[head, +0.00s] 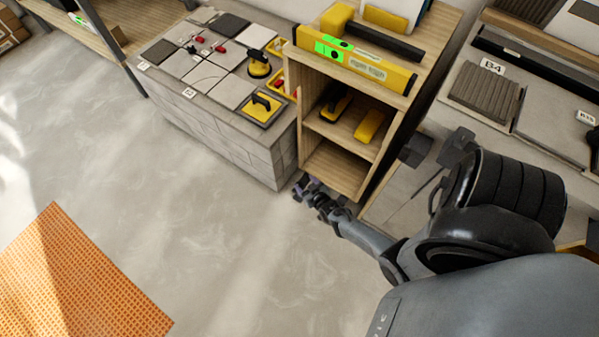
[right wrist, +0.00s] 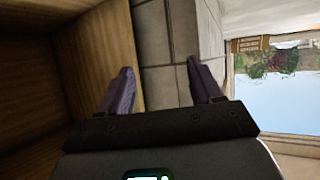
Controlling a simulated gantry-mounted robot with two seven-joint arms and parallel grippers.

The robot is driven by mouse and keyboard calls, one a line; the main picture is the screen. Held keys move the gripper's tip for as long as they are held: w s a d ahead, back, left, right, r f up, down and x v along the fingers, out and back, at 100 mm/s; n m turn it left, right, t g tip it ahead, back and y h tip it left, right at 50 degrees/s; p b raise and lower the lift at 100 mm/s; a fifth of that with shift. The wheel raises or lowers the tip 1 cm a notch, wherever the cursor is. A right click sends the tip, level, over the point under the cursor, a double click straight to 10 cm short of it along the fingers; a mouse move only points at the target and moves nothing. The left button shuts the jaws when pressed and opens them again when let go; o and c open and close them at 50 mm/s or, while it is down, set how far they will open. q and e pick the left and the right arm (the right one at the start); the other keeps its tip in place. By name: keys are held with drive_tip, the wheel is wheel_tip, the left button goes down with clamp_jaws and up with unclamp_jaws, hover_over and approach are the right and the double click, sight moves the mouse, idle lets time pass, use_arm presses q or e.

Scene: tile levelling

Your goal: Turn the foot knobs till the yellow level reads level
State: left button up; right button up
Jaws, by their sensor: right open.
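A yellow level (head: 350,58) with lit green vial windows lies along the front of the top of a wooden shelf unit (head: 340,178). I cannot make out a bubble reading at this size. I cannot pick out any foot knobs in either view. My right gripper (head: 303,186) is low beside the bottom of the shelf unit, near the corner of the tiled block. In the right wrist view its two purple fingers (right wrist: 160,88) are spread, with nothing between them. The shelf unit's wood and the block's tiles lie behind them. My left gripper is not in view.
A tiled block (head: 225,140) carries loose tiles, red clips, a yellow suction cup (head: 259,66) and a yellow float (head: 262,106). Yellow tools (head: 369,124) sit inside the shelf unit. A bench with samples (head: 485,97) stands right. Open floor (head: 200,240) lies left, with an orange mat (head: 75,285).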

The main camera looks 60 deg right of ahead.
wheel_tip(320, 180, down, 12)
drive_tip(key=s+a+m+h+b, duration=0.1)
drive_tip(key=s+a+b, duration=0.15)
drive_tip(key=b, duration=0.45)
drive_tip(key=shift+t, duration=0.3)
drive_tip(key=b+x, duration=0.2)
drive_tip(key=x, duration=0.1)
drive_tip(key=b+x, duration=0.2)
drive_tip(key=x, duration=0.1)
drive_tip(key=d+b+x, duration=0.1)
drive_tip(key=x, duration=0.2)
drive_tip(key=shift+s+b, duration=0.2)
drive_tip(key=shift+b, duration=0.2)
drive_tip(key=shift+w+d+f+b, duration=0.15)
drive_tip(key=shift+w+d+b, duration=0.2)
drive_tip(key=shift+w, duration=0.1)
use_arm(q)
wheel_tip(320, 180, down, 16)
use_arm(e)
drive_tip(key=shift+w+d, duration=0.1)
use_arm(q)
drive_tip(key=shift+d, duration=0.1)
use_arm(e)
drive_tip(key=c, duration=0.9)
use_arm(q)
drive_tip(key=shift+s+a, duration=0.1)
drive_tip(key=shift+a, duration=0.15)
use_arm(e)
drive_tip(key=shift+c, duration=0.8)
